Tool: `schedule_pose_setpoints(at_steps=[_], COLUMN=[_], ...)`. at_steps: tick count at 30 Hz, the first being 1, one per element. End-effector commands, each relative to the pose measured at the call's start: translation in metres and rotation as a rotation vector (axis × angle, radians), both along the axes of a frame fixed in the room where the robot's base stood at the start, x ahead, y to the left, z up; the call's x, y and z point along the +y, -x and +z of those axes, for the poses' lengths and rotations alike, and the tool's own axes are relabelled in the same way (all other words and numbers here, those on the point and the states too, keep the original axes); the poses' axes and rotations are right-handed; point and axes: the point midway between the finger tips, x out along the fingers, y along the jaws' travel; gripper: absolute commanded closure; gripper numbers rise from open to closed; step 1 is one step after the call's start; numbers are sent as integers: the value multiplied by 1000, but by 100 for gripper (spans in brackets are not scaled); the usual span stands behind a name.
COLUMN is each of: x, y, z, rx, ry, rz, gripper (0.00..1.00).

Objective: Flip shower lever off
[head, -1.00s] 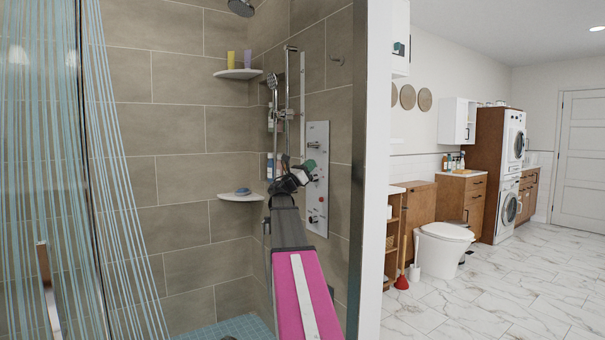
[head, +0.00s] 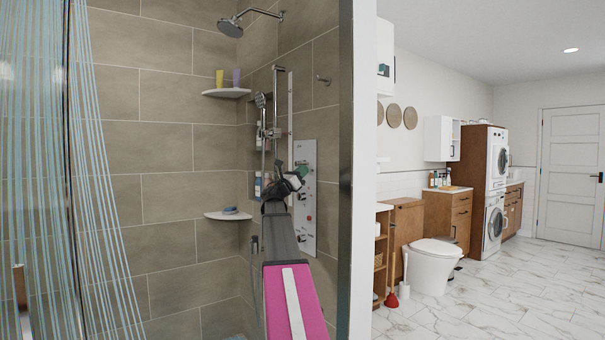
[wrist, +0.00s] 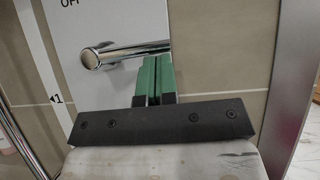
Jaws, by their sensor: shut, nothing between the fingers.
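The white shower panel (head: 307,222) hangs on the tiled wall, with several controls down its face. In the wrist view a chrome lever (wrist: 128,50) sticks out sideways from a round knob on this panel (wrist: 72,32), roughly level, pointing right. Partly cut-off "OF" lettering shows above it and a "1" mark below left. My gripper (wrist: 152,62) is shut and empty. Its green fingertips are just below the lever's right half; whether they touch it I cannot tell. In the head view my gripper (head: 301,171) is in front of the panel's upper part.
A hand shower (head: 261,100) on a rail and a corner shelf (head: 228,214) are left of the panel. A shower wall edge (head: 346,190) stands close on the right of my arm. A toilet (head: 432,262) and open marble floor lie beyond it.

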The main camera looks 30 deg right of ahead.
Motion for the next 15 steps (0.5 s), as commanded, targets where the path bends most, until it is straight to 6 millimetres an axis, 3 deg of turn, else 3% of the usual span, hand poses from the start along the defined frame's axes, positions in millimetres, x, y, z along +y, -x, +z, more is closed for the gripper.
schedule_pose_setpoints(at_steps=[15], x=[0], y=[3], z=[8], rx=[99], ry=[8], rz=[0], gripper=[100])
